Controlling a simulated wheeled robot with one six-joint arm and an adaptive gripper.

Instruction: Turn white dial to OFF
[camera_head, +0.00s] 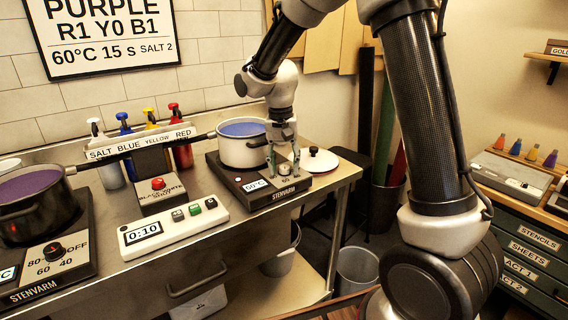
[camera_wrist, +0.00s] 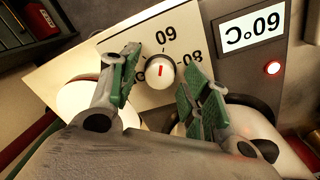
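The white dial (camera_wrist: 160,72) has a red mark and sits on the pale dial plate of the right hotplate (camera_head: 240,179). My gripper (camera_head: 285,160) is pointed down over the dial. In the wrist view my gripper (camera_wrist: 158,88) is open, its green-padded fingers at either side of the dial with visible gaps.
A white pot (camera_head: 241,150) of blue liquid stands on the same hotplate, close to my gripper. A white lid (camera_head: 318,160) lies to the right. At left, a dark pot (camera_head: 35,205) of purple liquid stands on another hotplate with a black dial (camera_head: 53,251). A timer (camera_head: 172,228) sits between them.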

